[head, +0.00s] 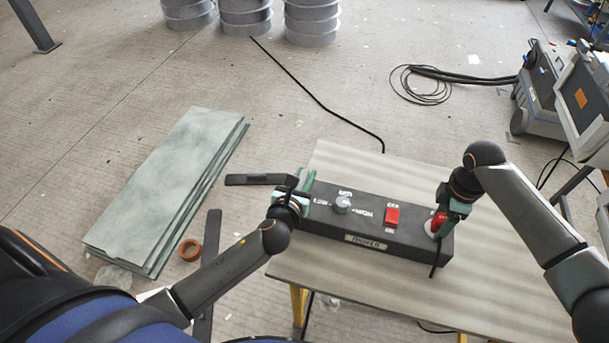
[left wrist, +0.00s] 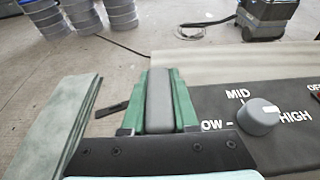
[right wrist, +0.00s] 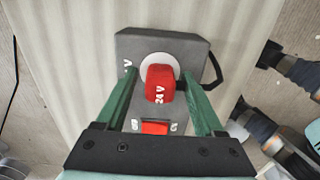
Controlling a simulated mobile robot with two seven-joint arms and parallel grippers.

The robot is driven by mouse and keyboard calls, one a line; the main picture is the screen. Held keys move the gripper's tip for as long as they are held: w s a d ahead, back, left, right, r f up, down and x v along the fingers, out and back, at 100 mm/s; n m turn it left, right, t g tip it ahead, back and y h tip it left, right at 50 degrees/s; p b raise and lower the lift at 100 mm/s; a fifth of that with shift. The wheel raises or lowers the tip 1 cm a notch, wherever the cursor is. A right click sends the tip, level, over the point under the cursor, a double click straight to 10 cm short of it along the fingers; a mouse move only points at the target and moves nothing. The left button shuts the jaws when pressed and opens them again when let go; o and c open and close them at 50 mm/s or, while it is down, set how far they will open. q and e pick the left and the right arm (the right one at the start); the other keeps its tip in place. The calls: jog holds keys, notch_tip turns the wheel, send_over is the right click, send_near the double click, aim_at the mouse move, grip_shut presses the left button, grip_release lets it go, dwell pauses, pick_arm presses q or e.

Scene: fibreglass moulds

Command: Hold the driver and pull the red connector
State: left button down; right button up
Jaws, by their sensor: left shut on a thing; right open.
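The driver (head: 345,222) is a long dark box on the bench, with a grey knob marked LOW, MID and HIGH and a red switch. It also shows in the left wrist view (left wrist: 215,103). My left gripper (head: 299,192) is shut at the box's left end, with a grey part between its green fingers in the left wrist view. The red connector (right wrist: 160,84), marked 24 V, sits in a round white socket at the box's right end. My right gripper (right wrist: 158,80) is open, a finger on either side of it. In the head view this gripper partly hides the connector (head: 437,222).
The bench (head: 400,168) is clear behind and in front of the box. A stack of greenish sheets (head: 170,180) and an orange-brown ring (head: 190,250) lie on the floor at left. Grey drums (head: 245,18) stand behind. A machine (head: 545,85) stands at right, with a coiled cable (head: 425,85) beside it.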

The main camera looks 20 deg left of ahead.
aim_at(444, 217)
jog(key=shift+c, duration=0.2)
dwell(0.6)
grip_shut()
jog(key=shift+r, duration=0.1)
dwell(0.6)
jog(key=shift+r, duration=2.95)
jog(key=shift+r, duration=2.5)
pick_arm(q)
jog(key=c, duration=0.6)
grip_release()
